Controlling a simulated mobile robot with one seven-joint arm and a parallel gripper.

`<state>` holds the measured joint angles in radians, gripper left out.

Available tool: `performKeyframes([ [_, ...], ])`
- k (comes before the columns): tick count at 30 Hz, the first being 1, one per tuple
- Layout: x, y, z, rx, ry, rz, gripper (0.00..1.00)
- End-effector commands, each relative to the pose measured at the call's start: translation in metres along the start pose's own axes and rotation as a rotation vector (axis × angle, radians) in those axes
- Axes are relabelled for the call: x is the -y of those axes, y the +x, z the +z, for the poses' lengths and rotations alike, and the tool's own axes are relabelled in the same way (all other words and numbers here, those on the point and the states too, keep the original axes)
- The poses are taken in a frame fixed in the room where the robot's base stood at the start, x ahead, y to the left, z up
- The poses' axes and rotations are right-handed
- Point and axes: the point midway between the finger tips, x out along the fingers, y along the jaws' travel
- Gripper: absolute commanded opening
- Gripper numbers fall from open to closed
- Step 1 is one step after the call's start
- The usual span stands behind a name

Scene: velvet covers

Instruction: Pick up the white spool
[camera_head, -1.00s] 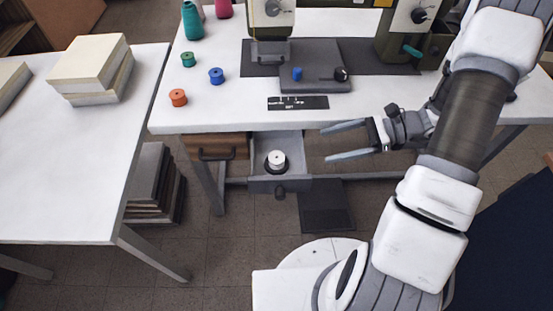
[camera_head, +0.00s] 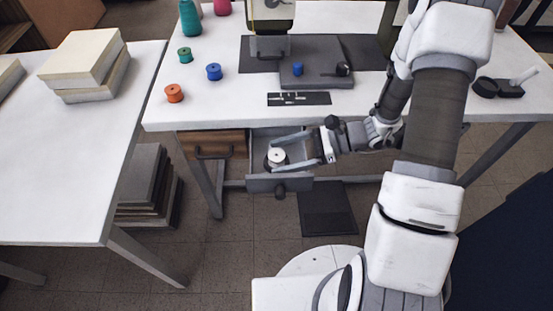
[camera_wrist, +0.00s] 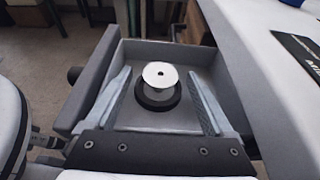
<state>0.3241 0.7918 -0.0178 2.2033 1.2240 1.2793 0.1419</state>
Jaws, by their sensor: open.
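The white spool (camera_head: 277,155) stands upright in the open grey drawer (camera_head: 279,184) under the sewing table. In the wrist view the white spool (camera_wrist: 160,76) rests on or in a dark round base (camera_wrist: 158,98). My gripper (camera_head: 291,152) is open inside or just over the drawer. In the wrist view its two fingers (camera_wrist: 160,95) lie on either side of the spool with a gap on each side. Neither finger appears to touch it.
The drawer walls (camera_wrist: 162,52) surround the fingers closely. The white tabletop (camera_head: 220,112) overhangs the drawer's back. Orange (camera_head: 174,93), blue (camera_head: 214,72) and green (camera_head: 184,55) spools stand on it. A second white table (camera_head: 60,150) is at left.

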Motion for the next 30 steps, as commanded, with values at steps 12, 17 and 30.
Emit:
performKeyframes([
  [12,0.0001,0.0001,0.0006,0.0,0.0,-0.001,0.5],
  [17,0.0001,0.0,0.0005,0.0,0.0,-0.001,0.21],
  [30,0.0002,-0.0013,0.004,0.0,-0.001,-0.001,0.0],
])
